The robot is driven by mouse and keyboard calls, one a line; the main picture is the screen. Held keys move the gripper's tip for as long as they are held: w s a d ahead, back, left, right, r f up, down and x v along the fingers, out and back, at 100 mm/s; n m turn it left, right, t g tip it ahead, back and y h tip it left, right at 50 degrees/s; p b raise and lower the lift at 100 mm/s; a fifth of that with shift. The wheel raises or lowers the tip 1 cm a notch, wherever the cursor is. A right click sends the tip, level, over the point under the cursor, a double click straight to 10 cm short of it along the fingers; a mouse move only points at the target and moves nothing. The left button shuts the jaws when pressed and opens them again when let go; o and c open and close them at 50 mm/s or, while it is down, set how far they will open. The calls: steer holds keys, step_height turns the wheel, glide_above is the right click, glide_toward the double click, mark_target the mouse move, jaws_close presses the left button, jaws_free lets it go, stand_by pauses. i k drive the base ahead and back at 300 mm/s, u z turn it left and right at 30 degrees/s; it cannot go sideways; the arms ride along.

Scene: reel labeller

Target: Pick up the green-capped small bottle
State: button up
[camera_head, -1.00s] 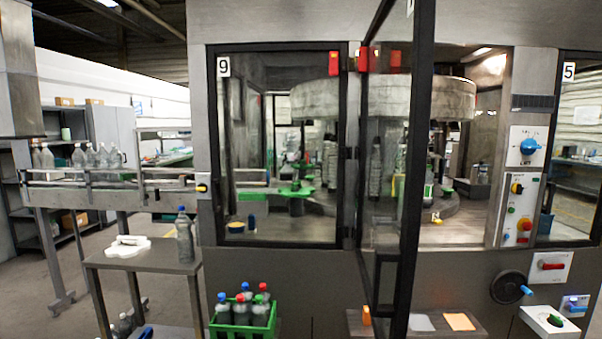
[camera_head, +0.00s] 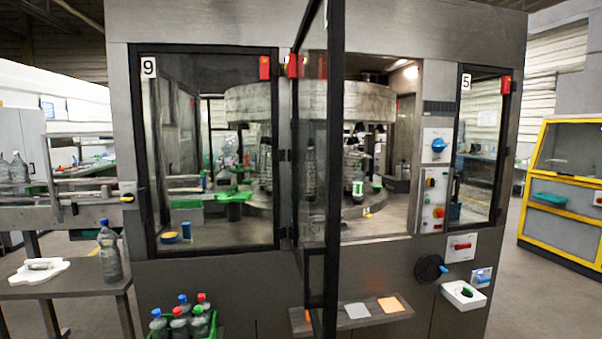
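A green-capped bottle (camera_head: 199,325) stands at the front right of a group of bottles in a green crate (camera_head: 216,329) at the bottom of the view. Blue-capped and red-capped bottles stand close around it, and its lower part is cut off by the frame edge. Inside the machine, a small bottle with a pale label and some green (camera_head: 358,188) stands on the floor behind the door opening; I cannot make out its cap. My gripper is not in view.
A glass door (camera_head: 320,180) of the labelling machine (camera_head: 230,285) stands open toward me. A side table (camera_head: 60,288) at left holds a blue-capped bottle (camera_head: 110,255) and a white piece. A low shelf (camera_head: 350,318) juts out at front. A yellow-framed cabinet (camera_head: 565,190) stands at right.

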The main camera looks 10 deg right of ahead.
mark_target(357, 187)
steer(key=z, duration=1.45)
steer(key=i, duration=2.75)
steer(key=u, duration=2.75)
steer(key=i, duration=0.5)
steer(key=u, duration=0.05)
